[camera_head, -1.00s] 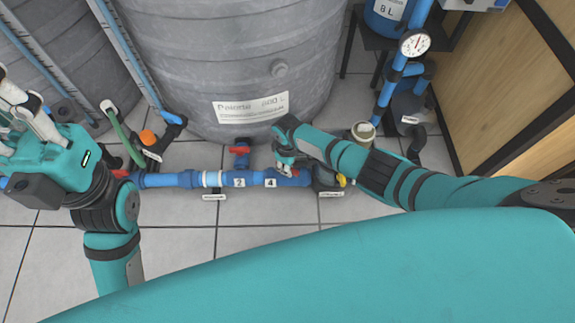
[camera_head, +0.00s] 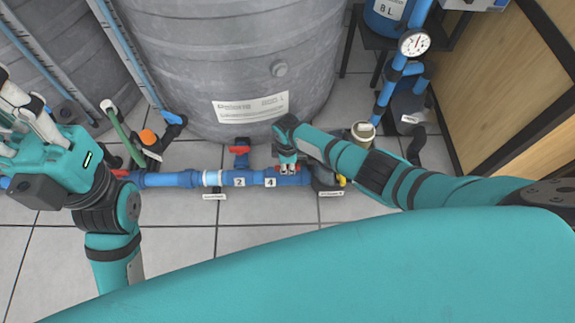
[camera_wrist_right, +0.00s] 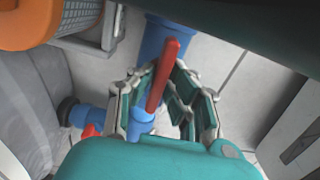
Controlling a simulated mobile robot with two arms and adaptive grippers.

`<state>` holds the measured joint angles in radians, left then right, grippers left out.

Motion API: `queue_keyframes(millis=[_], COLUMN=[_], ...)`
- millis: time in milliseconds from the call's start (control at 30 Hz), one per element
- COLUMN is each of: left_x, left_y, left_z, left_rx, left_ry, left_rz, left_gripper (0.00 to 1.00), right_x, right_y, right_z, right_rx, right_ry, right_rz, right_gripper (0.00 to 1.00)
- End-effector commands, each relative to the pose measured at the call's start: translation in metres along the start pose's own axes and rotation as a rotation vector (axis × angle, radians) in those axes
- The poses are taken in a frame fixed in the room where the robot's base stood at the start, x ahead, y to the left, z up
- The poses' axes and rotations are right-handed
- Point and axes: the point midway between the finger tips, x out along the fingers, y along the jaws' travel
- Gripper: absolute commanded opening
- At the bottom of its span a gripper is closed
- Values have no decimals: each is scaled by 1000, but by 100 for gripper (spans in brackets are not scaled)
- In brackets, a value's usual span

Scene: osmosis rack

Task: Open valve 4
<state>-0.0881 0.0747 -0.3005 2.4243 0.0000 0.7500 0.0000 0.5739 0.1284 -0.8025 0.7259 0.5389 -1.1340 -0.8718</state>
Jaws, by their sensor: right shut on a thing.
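Valve 4 sits on the blue pipe, by the white label "4" (camera_head: 271,183), in front of the large grey tank. Its red handle (camera_wrist_right: 163,75) stands between the fingers of my right gripper (camera_wrist_right: 165,88) in the right wrist view. In the head view my right gripper (camera_head: 288,171) is over the valve, shut on the handle, and hides most of it. My left gripper (camera_head: 12,125) is at the left edge, far from valve 4; its finger opening is unclear.
A second red-handled valve (camera_head: 240,147) is left of valve 4, near label "2" (camera_head: 239,183). The grey tank (camera_head: 230,60) stands close behind the pipe. A pump with a pale round cap (camera_head: 362,131) and a gauge (camera_head: 414,43) are to the right. The tiled floor in front is clear.

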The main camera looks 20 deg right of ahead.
Motion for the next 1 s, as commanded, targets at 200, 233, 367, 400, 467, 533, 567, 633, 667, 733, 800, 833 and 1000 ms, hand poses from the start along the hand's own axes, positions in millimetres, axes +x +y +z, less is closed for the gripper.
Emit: queue_keyframes(millis=[200,233,367,400,467,533,567,633,667,733,800,833,1000], left_x=[0,0,0,0,0,0,0,0,0,0,0,0,0], left_y=[0,0,0,0,0,0,0,0,0,0,0,0,0], left_z=[0,0,0,0,0,0,0,0,0,0,-1,-1,-1], left_rx=[0,0,1,1,1,1,1,1,1,1,2,2,1], left_ry=[0,0,0,0,0,0,0,0,0,0,1,1,1], left_rz=[0,0,0,0,0,0,0,0,0,1,2,2,1], left_gripper=[0,0,0,0,0,0,0,0,0,0,0,0,0], right_x=[-1,-1,-1,-1,-1,0,0,0,0,0,-1,-2,-13], right_y=[0,0,0,0,0,0,0,0,0,0,0,0,1], right_z=[-2,-2,-2,-2,-2,-2,-2,-1,-1,-1,-1,-1,-1], right_rx=[-7,-7,-7,-7,-7,-6,-6,-5,-5,-5,-5,-5,-6], right_ry=[3,3,3,3,3,2,2,2,2,1,1,1,3], right_rz=[1,1,1,1,1,1,1,1,1,1,1,1,2], right_gripper=[0,0,15,20,28,36,36,36,36,36,36,36,36])
